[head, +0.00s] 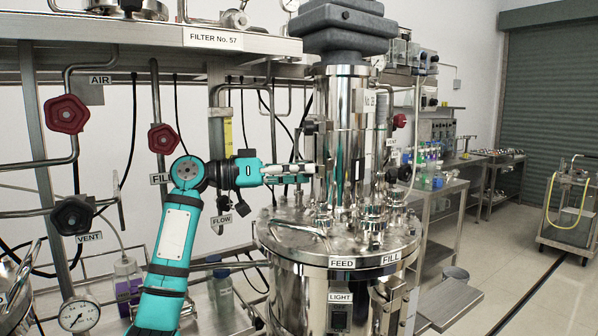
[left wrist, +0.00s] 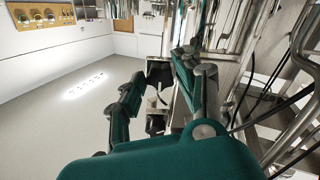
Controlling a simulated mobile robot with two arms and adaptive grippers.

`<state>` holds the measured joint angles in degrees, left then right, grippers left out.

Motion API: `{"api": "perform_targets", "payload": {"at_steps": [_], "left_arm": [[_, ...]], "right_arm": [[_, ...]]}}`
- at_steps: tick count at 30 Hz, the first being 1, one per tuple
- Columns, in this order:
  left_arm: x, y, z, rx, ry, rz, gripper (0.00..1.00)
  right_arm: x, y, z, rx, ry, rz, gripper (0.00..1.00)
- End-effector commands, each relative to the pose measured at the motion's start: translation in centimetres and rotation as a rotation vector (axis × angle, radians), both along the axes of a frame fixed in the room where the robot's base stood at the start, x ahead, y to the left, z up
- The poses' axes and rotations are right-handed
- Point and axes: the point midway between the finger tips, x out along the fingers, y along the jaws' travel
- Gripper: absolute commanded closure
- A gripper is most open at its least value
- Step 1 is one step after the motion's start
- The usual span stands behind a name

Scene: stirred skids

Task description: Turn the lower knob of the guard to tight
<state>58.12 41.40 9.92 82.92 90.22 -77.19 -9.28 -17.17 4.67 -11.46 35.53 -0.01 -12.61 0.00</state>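A shiny metal column, which I take to be the guard (head: 345,110), stands upright on the lid of the steel vessel (head: 300,235). A small dark knob (head: 311,127) sticks out on its left side. My left gripper (head: 303,172) reaches in from the left below that knob, its fingertips close to the column. The lower knob is not clear in the head view; the fingers cover that spot. In the left wrist view the two fingers (left wrist: 158,98) are apart, with dark parts (left wrist: 157,72) and bare metal showing between or beyond them. I cannot tell if they touch. My right gripper is out of view.
Red valve handwheels (head: 65,114) and a black one (head: 72,215) sit on pipes at the left. Fittings and labels crowd the vessel lid. Shelving with the filter sign (head: 213,38) stands behind my arm. Open floor lies at the right.

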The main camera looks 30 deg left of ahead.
Motion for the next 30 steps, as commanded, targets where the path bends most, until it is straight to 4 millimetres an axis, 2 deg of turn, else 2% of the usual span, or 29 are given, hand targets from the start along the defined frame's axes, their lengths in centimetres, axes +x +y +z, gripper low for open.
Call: {"api": "perform_targets", "payload": {"at_steps": [1,3,4,20,26,30], "left_arm": [[0.0,0.0,0.0,-0.001,0.001,0.0,0.58],[0.0,0.0,0.0,-0.001,0.0,0.0,0.48],[0.0,0.0,0.0,-0.002,-0.001,0.001,0.48],[0.0,0.1,0.2,-0.02,0.011,0.003,0.48],[0.0,0.1,0.4,-0.149,0.13,0.003,0.48],[0.0,0.0,0.6,-0.303,0.272,0.002,0.48]], "right_arm": [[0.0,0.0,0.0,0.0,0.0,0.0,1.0],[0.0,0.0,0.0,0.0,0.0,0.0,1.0],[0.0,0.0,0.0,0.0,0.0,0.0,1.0],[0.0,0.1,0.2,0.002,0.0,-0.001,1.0],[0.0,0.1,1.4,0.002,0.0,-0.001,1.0],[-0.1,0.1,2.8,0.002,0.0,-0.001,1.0]]}}
